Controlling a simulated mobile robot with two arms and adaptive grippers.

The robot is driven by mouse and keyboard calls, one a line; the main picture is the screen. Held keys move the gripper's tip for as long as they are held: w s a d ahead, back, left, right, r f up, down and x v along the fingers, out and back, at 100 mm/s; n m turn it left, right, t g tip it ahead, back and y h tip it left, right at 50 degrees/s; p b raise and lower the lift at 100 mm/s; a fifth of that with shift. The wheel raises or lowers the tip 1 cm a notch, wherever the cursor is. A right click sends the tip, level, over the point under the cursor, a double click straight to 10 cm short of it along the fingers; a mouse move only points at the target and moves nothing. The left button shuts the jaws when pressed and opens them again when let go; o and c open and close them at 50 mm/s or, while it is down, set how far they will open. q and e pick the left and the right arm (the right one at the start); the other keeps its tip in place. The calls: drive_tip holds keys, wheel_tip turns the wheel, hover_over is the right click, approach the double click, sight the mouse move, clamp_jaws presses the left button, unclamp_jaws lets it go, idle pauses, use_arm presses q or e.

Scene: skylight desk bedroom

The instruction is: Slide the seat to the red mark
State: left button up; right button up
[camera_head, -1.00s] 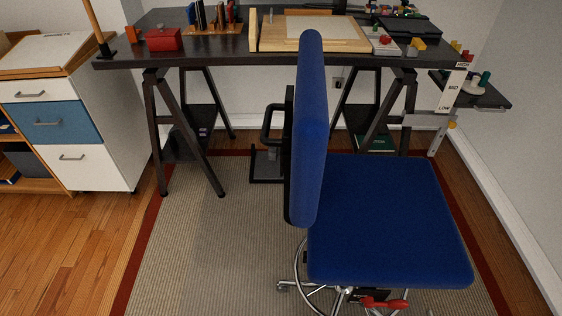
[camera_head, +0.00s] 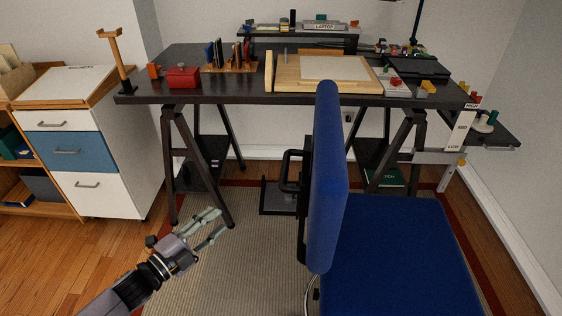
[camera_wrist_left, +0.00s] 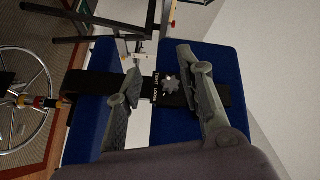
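The blue chair seat (camera_head: 395,255) and its upright blue backrest (camera_head: 330,180) stand right of centre in the head view. My left gripper (camera_head: 217,222) is left of the chair, apart from it, fingers spread. The left wrist view shows the open fingers (camera_wrist_left: 157,60) with a dark lobed knob (camera_wrist_left: 171,87) between them in the picture; contact cannot be told. The knob sits on a black bar (camera_wrist_left: 85,83) lettered TIGHT and LOOSE, between two blue cushions. Red and yellow bands (camera_wrist_left: 42,102) show near the chair's column. Which is the red mark is unclear. My right gripper is not in view.
A dark desk (camera_head: 220,92) on trestles stands behind the chair. A drawer cabinet (camera_head: 105,150) is at left. A post marked HIGH, MID, LOW (camera_head: 462,128) is at the desk's right end. Striped rug (camera_head: 260,250) lies open left of the chair.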

use_arm(q)
drive_tip(key=s+d+r+m+g+h, duration=0.1)
drive_tip(key=s+d+r+m+h, duration=0.15)
drive_tip(key=r, duration=0.25)
drive_tip(key=s+d+r+m+g+h, duration=0.1)
drive_tip(key=d+r+m+h, duration=0.15)
drive_tip(key=r, duration=0.25)
drive_tip(key=y+p, duration=0.1)
drive_tip(key=p, duration=0.4)
approach(285, 166)
drive_tip(key=x, duration=0.6)
drive_tip(key=f+x, duration=0.1)
drive_tip(key=x, duration=0.3)
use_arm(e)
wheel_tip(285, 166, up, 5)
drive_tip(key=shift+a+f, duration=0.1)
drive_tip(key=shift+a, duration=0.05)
use_arm(q)
clamp_jaws()
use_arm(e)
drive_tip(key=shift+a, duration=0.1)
